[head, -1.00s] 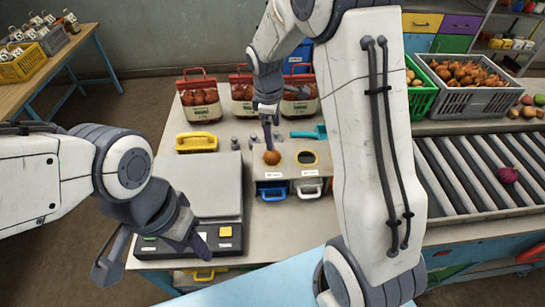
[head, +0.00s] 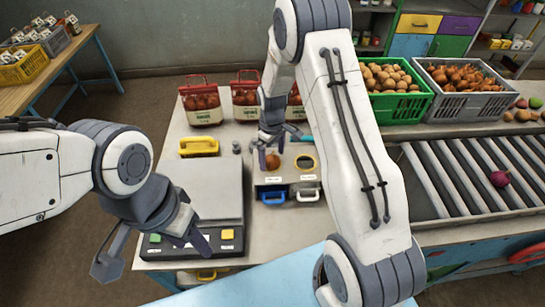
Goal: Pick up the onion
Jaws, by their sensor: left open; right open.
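A brown onion (head: 272,161) sits at the left hole of a small sorting board (head: 288,179) on the bench. My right gripper (head: 271,151) is open just above and around it, one finger at its left and another behind to its right. The fingers partly cover the onion, and I cannot tell whether they touch it. A purple-red onion (head: 499,178) lies on the roller conveyor (head: 450,181) at the right.
Red-topped bags (head: 202,104) stand behind. A yellow-handled item (head: 199,146) lies left. A green crate (head: 400,106) and a grey onion crate (head: 466,106) stand back right.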

